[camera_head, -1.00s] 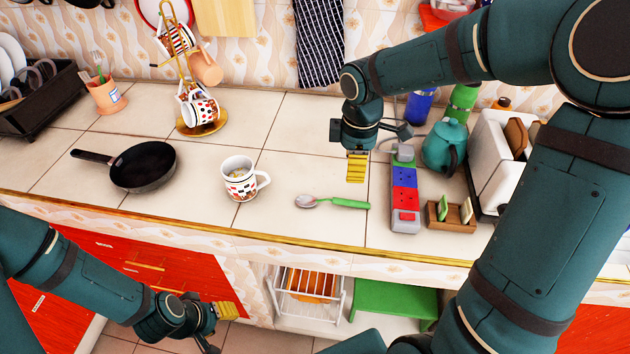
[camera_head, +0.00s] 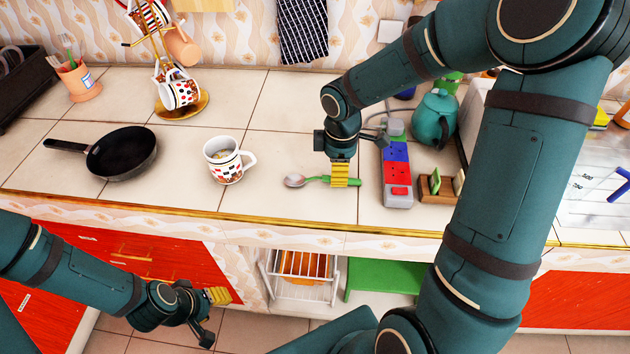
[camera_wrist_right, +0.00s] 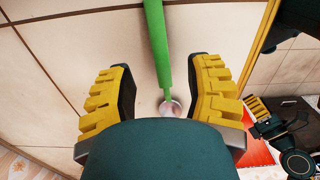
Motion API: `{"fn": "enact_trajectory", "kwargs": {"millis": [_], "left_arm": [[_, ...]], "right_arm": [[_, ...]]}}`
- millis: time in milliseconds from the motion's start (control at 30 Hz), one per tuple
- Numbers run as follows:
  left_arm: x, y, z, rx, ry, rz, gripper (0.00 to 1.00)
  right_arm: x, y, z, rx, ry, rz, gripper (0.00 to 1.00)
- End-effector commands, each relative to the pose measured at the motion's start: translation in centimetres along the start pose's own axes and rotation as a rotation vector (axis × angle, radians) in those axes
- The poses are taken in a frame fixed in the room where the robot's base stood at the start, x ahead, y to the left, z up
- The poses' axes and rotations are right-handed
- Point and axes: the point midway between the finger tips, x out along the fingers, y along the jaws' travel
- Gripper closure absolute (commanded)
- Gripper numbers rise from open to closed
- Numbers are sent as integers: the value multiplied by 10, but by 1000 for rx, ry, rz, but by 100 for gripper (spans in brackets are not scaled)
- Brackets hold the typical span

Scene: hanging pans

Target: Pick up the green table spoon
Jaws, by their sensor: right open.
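The green-handled table spoon (camera_head: 317,180) lies flat on the tiled counter near its front edge, its metal bowl to the left. My right gripper (camera_head: 340,184) is over the green handle and hides part of it. In the right wrist view the open gripper (camera_wrist_right: 162,100) has its yellow fingers on either side of the spoon (camera_wrist_right: 157,45), with nothing clamped. I cannot tell if the fingers reach down to the handle's height. My left gripper (camera_head: 217,308) is low, in front of the cabinets, away from the counter; its opening is not clear.
A dotted mug (camera_head: 222,163) stands left of the spoon, with a black pan (camera_head: 122,153) further left. A power strip (camera_head: 397,174) lies close on the right, beside a small wooden holder (camera_head: 438,190) and a teal kettle (camera_head: 434,120). A cup rack (camera_head: 184,107) stands behind.

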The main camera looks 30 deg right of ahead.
Motion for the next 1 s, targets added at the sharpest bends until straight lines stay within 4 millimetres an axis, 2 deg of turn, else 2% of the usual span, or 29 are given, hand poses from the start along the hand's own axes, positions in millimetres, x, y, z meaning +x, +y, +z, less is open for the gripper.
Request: {"fn": "enact_trajectory", "kwargs": {"millis": [33,200,467,500,633,1000], "left_arm": [[5,-2,0,0,2,0,53],[13,-5,-1,1,6,0,53],[12,-5,-2,1,7,0,53],[12,-5,-2,1,7,0,53],[12,-5,-2,1,7,0,53],[12,-5,-2,1,7,0,53]], "right_arm": [[11,-2,1,-1,-2,-4,48],[34,-2,1,-1,-1,-3,48],[37,-2,1,0,0,-1,48],[37,-2,1,0,0,-1,53],[37,-2,1,0,0,-1,98],[37,-2,1,0,0,-2,100]]}}
